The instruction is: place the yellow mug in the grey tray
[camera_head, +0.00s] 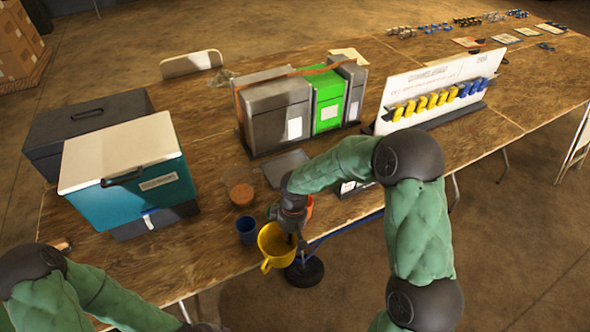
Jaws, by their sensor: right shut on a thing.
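The yellow mug (275,243) is at the front edge of the wooden table, its opening facing up and its handle toward the lower left. My right gripper (293,238) is shut on the right side of its rim. Whether the mug touches the table cannot be told. A flat dark grey piece that looks like the grey tray (285,167) lies on the table behind my right gripper, partly covered by my right arm. My left arm shows at the lower left, but its gripper is out of view.
A blue cup (247,230) stands left of the mug, with a clear container with orange contents (241,190) behind it. A red object (309,206) is partly hidden by my right gripper. A teal cooler (130,175), grey and green boxes (328,103) and a white sign board (440,85) stand around.

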